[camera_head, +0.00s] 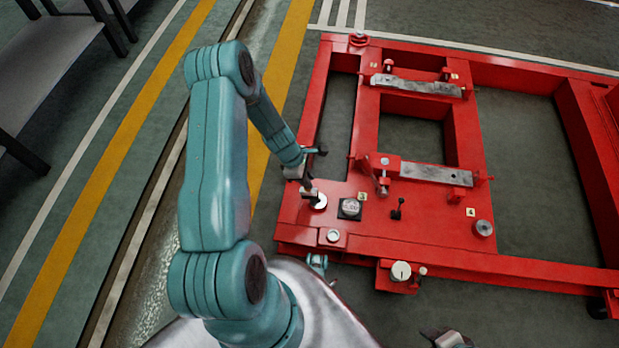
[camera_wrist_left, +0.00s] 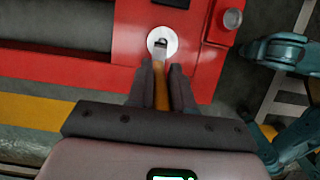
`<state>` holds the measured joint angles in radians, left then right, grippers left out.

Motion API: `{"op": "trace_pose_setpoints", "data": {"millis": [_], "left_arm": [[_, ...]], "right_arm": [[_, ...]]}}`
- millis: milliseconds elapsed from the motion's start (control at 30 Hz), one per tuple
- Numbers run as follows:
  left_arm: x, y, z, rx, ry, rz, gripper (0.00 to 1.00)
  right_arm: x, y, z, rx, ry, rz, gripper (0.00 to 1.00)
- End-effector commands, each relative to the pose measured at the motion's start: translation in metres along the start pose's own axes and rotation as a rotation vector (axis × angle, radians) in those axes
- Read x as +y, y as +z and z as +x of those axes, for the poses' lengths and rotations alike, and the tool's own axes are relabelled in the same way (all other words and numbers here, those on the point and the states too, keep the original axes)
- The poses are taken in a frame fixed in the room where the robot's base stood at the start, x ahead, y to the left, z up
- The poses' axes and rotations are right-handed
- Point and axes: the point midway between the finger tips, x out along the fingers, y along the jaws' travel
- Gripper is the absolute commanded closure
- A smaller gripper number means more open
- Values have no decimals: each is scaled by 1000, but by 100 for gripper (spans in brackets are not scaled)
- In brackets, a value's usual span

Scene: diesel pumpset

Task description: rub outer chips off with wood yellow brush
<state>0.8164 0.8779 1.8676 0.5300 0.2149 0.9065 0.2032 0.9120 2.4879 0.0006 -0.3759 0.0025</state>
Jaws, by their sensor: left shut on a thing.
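My left gripper (camera_head: 309,188) is over the near left corner of the red frame. In the left wrist view its two dark fingers (camera_wrist_left: 158,88) are shut on the yellow wooden handle of the brush (camera_wrist_left: 161,92). The brush's far end overlaps a round white disc (camera_wrist_left: 168,35) on the red surface; I cannot tell whether it touches. The disc also shows in the head view (camera_head: 319,203), just below the gripper. A small dark patch shows at the disc's middle, but I cannot make out separate chips.
The red frame (camera_head: 430,235) carries grey metal crossbars (camera_head: 435,175). A dark square plate with a round gauge-like face (camera_head: 350,208) is right of the disc. A short dark lever (camera_head: 397,210) and a round metal knob (camera_head: 484,228) stand farther right. Tables are at upper left.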

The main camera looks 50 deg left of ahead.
Motion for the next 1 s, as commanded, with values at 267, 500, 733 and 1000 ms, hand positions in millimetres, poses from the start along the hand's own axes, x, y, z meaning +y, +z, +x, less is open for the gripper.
{"op": "trace_pose_setpoints", "data": {"millis": [267, 500, 733, 1000], "left_arm": [[0, -10, -3, -1, 0, -1, 100], [0, -19, -5, -1, 0, -1, 100], [0, -17, -3, -1, -1, 0, 100], [0, -8, 1, -1, 0, 1, 100]], "right_arm": [[0, 0, 1, 0, 0, 0, 57], [0, 0, 1, 0, 0, 0, 57], [0, 0, 1, 0, 0, 0, 57], [0, 0, 0, 0, 0, 0, 57]]}}
